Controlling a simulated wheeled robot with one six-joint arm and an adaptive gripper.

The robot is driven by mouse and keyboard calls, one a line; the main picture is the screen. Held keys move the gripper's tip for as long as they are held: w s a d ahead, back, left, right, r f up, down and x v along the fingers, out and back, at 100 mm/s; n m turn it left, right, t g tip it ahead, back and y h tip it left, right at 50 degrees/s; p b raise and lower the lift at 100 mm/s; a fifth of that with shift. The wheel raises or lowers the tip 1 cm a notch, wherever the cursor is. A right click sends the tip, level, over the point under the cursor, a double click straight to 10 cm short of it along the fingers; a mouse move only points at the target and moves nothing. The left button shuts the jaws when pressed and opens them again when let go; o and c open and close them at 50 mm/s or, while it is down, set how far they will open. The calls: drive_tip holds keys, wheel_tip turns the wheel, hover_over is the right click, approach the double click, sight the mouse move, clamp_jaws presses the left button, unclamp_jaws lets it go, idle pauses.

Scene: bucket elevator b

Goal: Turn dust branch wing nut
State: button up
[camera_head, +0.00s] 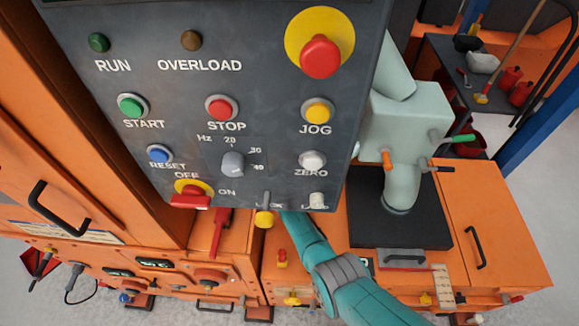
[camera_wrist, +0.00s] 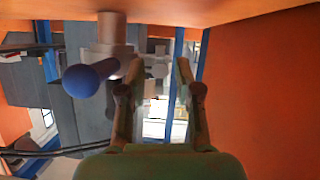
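I cannot pick out the dust branch wing nut for certain. A pale green duct (camera_head: 405,125) stands at the right of the head view, with a small orange handle (camera_head: 386,158) and a green-tipped handle (camera_head: 462,138) on it. Small yellow fittings (camera_head: 292,299) sit on the orange front below. My teal arm reaches up behind the grey control panel, which hides my gripper in the head view. In the wrist view my gripper (camera_wrist: 158,68) is open, with nothing seen between its fingers.
The grey control panel (camera_head: 275,110) with its buttons hangs close in front of my arm. An orange cabinet (camera_head: 60,130) is at left. An orange surface (camera_wrist: 250,9) is overhead and an orange wall (camera_wrist: 265,90) is at right in the wrist view.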

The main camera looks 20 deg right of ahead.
drive_tip(key=shift+s, duration=0.1)
drive_tip(key=v, duration=1.2)
idle(0.5)
